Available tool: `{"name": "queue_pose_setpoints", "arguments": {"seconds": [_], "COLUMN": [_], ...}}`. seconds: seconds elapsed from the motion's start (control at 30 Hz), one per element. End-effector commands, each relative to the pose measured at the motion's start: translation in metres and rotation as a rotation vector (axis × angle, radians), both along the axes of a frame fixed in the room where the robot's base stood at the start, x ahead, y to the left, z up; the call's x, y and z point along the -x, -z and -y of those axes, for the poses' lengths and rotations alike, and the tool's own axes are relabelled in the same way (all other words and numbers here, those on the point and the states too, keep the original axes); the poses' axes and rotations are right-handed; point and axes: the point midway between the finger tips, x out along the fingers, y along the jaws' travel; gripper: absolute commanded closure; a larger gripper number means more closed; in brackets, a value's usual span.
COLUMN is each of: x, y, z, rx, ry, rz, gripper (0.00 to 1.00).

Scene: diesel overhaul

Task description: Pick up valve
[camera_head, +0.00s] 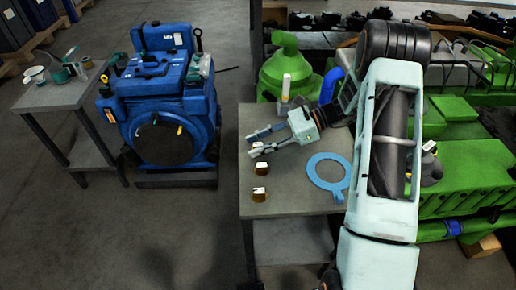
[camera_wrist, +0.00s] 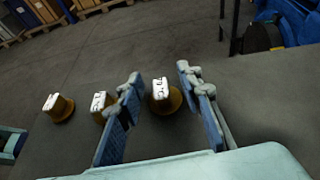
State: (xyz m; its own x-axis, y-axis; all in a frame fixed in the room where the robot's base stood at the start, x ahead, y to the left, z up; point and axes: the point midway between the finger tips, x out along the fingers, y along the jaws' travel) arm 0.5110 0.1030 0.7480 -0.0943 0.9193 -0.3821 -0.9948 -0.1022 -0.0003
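The task's valve is probably one of several small brass-brown pieces with white marked tops on the grey table. In the wrist view, one valve (camera_wrist: 162,101) shows between the fingers of my gripper (camera_wrist: 158,73), with a gap on both sides. A second valve (camera_wrist: 101,110) stands just left of the left finger and is partly hidden by it. A third valve (camera_wrist: 60,108) stands farther left. In the head view, my gripper (camera_head: 251,144) is open over the table's left edge, with the two valves (camera_head: 260,169) and (camera_head: 259,195) in front of it.
A flat blue ring (camera_head: 313,176) lies on the grey table (camera_head: 290,200), right of the valves. A green machine (camera_head: 460,180) stands to the right and a green bell-shaped part (camera_head: 287,68) behind. A blue engine (camera_head: 165,95) and a small side table (camera_head: 60,93) stand left, across open floor.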

Motion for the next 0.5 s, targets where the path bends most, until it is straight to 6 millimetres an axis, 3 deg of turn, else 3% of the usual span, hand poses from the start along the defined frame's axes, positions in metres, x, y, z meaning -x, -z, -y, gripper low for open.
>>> {"name": "queue_pose_setpoints", "arguments": {"seconds": [0.23,0.5], "x": [0.0004,0.0004], "y": [0.0020,0.0019], "z": [-0.0039,-0.0037], "rx": [0.001,0.001], "ry": [0.001,0.001], "rz": [0.000,0.000], "gripper": [0.67,0.95]}}
